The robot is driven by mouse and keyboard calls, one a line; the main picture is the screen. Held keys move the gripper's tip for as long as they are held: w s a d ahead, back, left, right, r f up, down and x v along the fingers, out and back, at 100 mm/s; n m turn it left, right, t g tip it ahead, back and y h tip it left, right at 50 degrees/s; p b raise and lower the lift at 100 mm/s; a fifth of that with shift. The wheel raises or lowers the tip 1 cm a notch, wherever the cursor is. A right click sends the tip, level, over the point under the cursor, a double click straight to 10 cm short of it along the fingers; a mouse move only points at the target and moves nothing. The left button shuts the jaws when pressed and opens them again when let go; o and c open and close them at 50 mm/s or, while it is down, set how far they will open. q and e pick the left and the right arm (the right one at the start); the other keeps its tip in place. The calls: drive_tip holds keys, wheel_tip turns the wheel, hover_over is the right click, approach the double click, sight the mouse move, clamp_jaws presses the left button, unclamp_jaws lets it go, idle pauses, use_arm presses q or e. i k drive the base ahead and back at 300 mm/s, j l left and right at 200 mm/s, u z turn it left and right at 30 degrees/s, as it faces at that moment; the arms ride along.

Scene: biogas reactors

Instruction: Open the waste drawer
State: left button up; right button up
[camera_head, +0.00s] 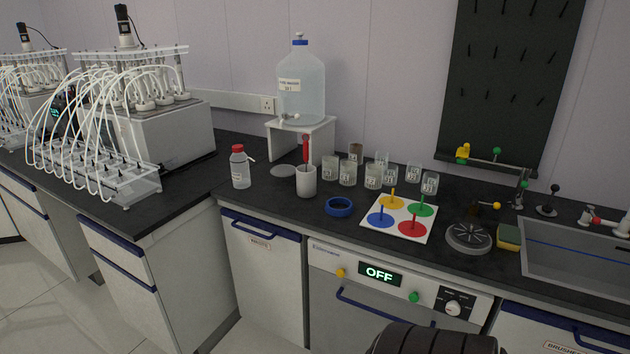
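A white under-counter drawer front (268,275) with a blue handle bar (260,226) along its top stands left of the dishwasher-like machine. It looks shut. A small label on it is too small to read for sure; it may be the waste drawer. Another drawer front at the bottom right (545,330) has a blue handle and a label that seems to read "brushes". Neither of my grippers is in view. A dark ribbed rounded part at the bottom edge seems to be mine.
The machine (350,315) between the drawers shows "OFF". The dark counter holds glass beakers (348,172), a red-capped bottle (239,168), a blue ring (339,207) and a colored peg board (385,240). A left counter corner (125,205) juts forward beside the drawer.

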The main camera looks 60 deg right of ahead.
sight(266, 262)
drive_tip(key=i+j+z, duration=0.2)
drive_tip(key=z, duration=0.2)
drive_tip(key=i+j+z, duration=0.1)
drive_tip(key=j+z, duration=0.25)
drive_tip(key=i+j+z, duration=0.15)
drive_tip(key=z, duration=1.6)
